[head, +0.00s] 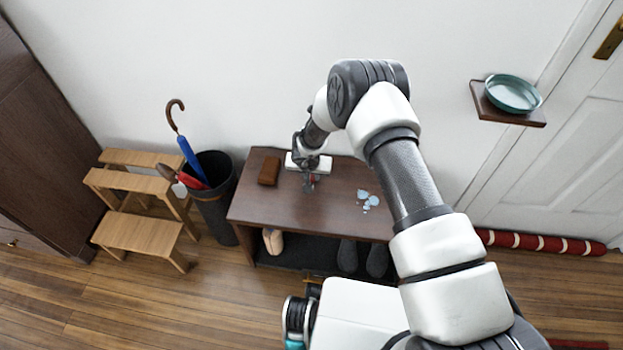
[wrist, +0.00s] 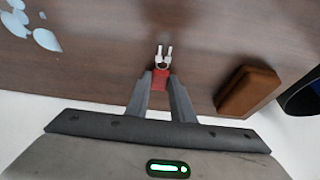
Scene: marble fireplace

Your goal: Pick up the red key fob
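The red key fob (wrist: 161,80) shows in the wrist view between the two fingertips of my gripper (wrist: 161,76), with silver keys (wrist: 163,56) on a ring beyond it. The fingertips flank the fob closely, with little or no gap visible on either side. I cannot tell whether they press on it or whether it is raised off the bench. In the head view my gripper (head: 310,184) is low over the dark wooden bench top (head: 290,211), pointing down, with a small trace of red at its tips.
A brown wallet-like block (head: 269,171) lies left of my gripper on the bench; pale blue pieces (head: 368,200) lie to the right. An umbrella bin (head: 212,196) and step stool (head: 140,234) stand at left. A wall shelf (head: 520,119) holds a teal dish (head: 513,94).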

